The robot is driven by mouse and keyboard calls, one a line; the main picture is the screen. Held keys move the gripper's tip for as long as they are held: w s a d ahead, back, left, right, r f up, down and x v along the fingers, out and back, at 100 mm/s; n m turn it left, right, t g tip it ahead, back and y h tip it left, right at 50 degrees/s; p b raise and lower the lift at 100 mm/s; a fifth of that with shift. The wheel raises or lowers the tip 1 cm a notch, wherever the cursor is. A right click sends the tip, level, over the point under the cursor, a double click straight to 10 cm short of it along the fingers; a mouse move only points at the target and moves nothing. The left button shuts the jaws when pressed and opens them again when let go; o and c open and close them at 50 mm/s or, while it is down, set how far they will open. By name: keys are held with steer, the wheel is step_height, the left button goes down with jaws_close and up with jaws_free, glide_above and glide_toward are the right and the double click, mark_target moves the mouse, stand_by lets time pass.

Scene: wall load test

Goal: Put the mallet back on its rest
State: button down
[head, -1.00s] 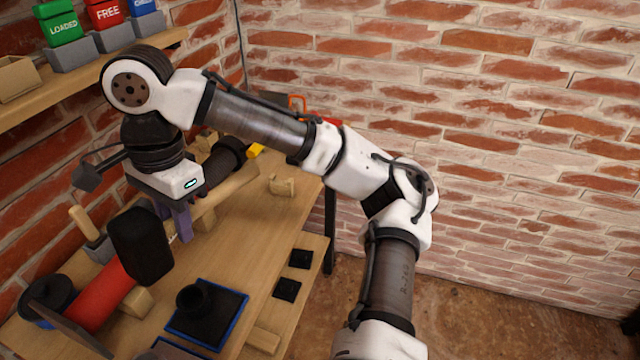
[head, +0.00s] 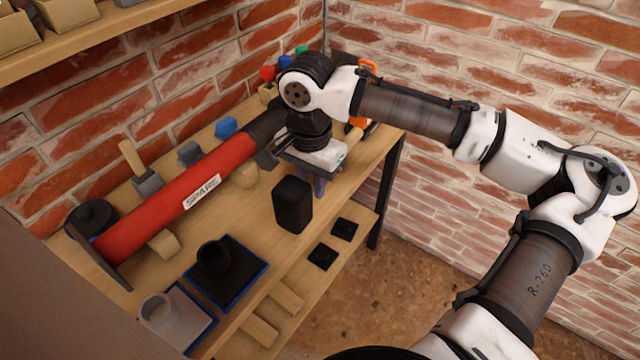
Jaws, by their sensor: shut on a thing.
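My gripper (head: 318,184) is shut on the handle, pointing down, with purple-grey fingers partly hidden behind the mallet head. I cannot make out the mallet's rest for certain; the arm and mallet hide part of the bench.
A red tube marked SPARE (head: 180,203) lies along the back of the bench. Blue-edged trays hold a black cup (head: 213,256) and a grey cup (head: 158,311). Black pads (head: 322,257) and wooden blocks (head: 284,297) lie along the front. A brick wall stands behind.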

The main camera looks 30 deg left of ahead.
steer(key=shift+w+a+f+b, duration=0.1)
steer(key=shift+a+f+b, duration=0.3)
steer(key=shift+a, duration=0.5)
steer(key=shift+w+a+f+b, duration=0.15)
steer(key=shift+a+f+b, duration=0.3)
steer(key=shift+a, duration=0.4)
steer(key=shift+w+a+f+b, duration=0.1)
steer(key=shift+a+f+b, duration=0.3)
steer(key=shift+a, duration=0.5)
steer(key=shift+f, duration=0.35)
steer(key=c, duration=0.5)
jaws_free()
steer(key=shift+r, duration=0.1)
step_height(320, 180, up, 8)
steer(key=p, duration=0.7)
steer(key=shift+p, duration=0.3)
